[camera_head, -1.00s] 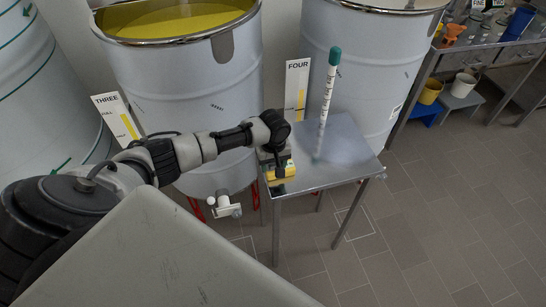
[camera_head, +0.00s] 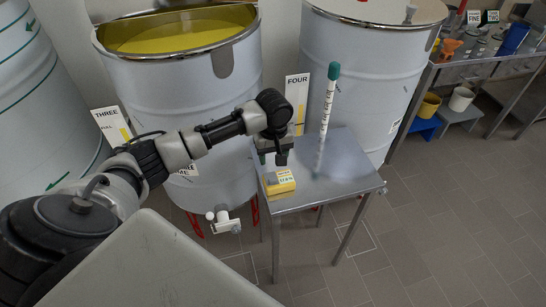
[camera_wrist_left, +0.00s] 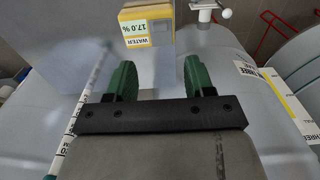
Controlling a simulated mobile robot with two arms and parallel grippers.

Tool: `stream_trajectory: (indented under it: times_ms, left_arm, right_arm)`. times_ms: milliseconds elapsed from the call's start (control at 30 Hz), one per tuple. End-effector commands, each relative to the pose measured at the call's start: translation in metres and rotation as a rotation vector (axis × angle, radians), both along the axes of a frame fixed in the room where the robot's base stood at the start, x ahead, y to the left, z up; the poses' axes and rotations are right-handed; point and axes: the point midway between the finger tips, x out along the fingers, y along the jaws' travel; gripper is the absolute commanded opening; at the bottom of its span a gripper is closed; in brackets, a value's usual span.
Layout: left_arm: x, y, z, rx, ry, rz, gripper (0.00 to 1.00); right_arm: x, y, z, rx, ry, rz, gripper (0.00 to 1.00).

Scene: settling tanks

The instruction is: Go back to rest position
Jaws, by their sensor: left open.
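My left gripper (camera_head: 273,158) is open and empty, held above the small metal table (camera_head: 335,185) near its back left corner. Its two green fingers (camera_wrist_left: 160,78) show spread apart in the left wrist view, with nothing between them. A yellow box with a label reading WATER 17.0 % (camera_head: 280,184) lies on the table at its left edge, just below and apart from the gripper. The box also shows beyond the fingers in the left wrist view (camera_wrist_left: 146,20). My right gripper is not in view.
A green-capped marked tube (camera_head: 327,115) stands upright on the table, right of my gripper. A tank of yellow liquid (camera_head: 190,90) and another tank (camera_head: 360,70) stand behind. A shelf with tools and buckets (camera_head: 460,75) is at the right. The tiled floor there is clear.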

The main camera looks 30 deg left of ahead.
Motion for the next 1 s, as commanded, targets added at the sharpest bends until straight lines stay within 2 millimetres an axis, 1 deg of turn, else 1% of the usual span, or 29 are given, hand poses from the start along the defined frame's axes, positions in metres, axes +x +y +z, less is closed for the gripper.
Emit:
stream_trajectory:
  times_ms: [333, 400, 467, 567, 600, 667, 700, 767, 800, 900, 1000]
  left_arm:
    - [0.0, -0.001, -0.001, -0.001, 0.001, -0.003, 0.53]
    - [-0.004, -0.007, -0.006, -0.004, 0.002, -0.029, 0.53]
    - [-0.012, -0.02, -0.015, -0.013, -0.001, -0.089, 0.53]
    - [-0.037, -0.056, -0.036, -0.039, -0.019, -0.263, 0.53]
    - [-0.051, -0.073, -0.045, -0.056, -0.035, -0.35, 0.53]
    - [-0.075, -0.098, -0.055, -0.077, -0.07, -0.48, 0.53]
    - [-0.091, -0.113, -0.059, -0.09, -0.099, -0.561, 0.53]
    - [-0.115, -0.13, -0.062, -0.103, -0.144, -0.664, 0.53]
    - [-0.13, -0.139, -0.063, -0.106, -0.174, -0.725, 0.53]
    - [-0.163, -0.148, -0.06, -0.092, -0.236, -0.831, 0.53]
    - [-0.186, -0.148, -0.055, -0.062, -0.273, -0.895, 0.53]
  right_arm:
    - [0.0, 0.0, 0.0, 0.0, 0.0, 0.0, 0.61]
    - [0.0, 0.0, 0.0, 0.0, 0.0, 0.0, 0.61]
    - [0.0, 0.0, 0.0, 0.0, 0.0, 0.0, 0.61]
    - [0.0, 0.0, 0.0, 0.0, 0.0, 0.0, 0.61]
    - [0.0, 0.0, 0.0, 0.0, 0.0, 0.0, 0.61]
    - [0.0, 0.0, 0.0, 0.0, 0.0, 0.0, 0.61]
    - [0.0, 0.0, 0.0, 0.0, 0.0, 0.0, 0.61]
    - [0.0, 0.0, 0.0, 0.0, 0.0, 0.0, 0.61]
    - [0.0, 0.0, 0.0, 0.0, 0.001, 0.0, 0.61]
    - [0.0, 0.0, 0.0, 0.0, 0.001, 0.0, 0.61]
    - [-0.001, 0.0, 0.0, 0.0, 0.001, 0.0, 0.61]
